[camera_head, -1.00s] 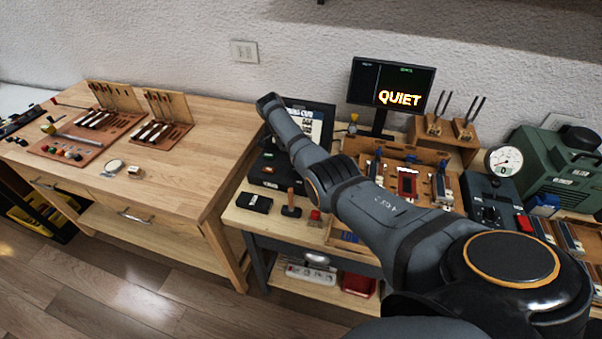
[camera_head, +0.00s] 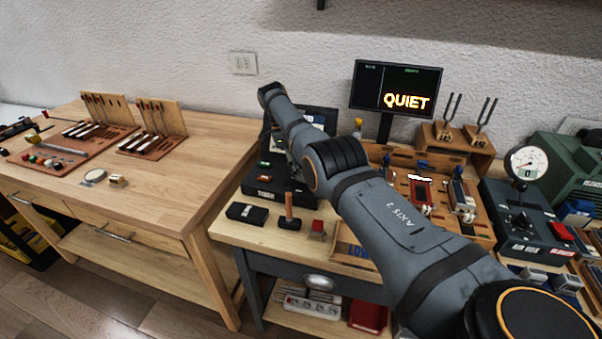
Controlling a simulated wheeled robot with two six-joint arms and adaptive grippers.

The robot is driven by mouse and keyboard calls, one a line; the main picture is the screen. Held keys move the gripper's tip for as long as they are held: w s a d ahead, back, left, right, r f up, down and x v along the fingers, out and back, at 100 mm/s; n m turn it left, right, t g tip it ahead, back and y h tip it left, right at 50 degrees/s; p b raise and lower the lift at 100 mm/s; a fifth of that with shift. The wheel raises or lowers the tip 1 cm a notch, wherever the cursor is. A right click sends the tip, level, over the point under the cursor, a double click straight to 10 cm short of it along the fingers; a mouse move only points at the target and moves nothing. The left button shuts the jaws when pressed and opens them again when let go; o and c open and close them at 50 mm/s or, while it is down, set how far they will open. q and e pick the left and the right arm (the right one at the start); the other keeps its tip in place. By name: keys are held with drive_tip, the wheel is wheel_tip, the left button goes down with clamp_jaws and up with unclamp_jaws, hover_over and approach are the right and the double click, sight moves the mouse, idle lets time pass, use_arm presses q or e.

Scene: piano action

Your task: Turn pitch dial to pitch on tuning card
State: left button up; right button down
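A dark upright panel with a pale printed sheet (camera_head: 312,117), possibly the tuning card, stands at the back of the right bench. A grey-black control box (camera_head: 535,232) at the right has a dark knob (camera_head: 521,221), a red button and a round gauge (camera_head: 526,163) reading 0. My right arm reaches in from the lower right, its gripper hidden or out of view. My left gripper is not in view.
A monitor (camera_head: 396,88) reads QUIET. Tuning forks (camera_head: 483,119) stand on wooden blocks at the back. A black case (camera_head: 247,213), a wooden-handled tool (camera_head: 289,211) and a red-topped item (camera_head: 317,230) lie near the bench front. A wooden table (camera_head: 190,140) with action parts stands left.

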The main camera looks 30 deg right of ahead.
drive_tip(key=shift+s+f, duration=0.1)
idle(0.3)
drive_tip(key=c, duration=1)
unclamp_jaws()
drive_tip(key=shift+o, duration=0.2)
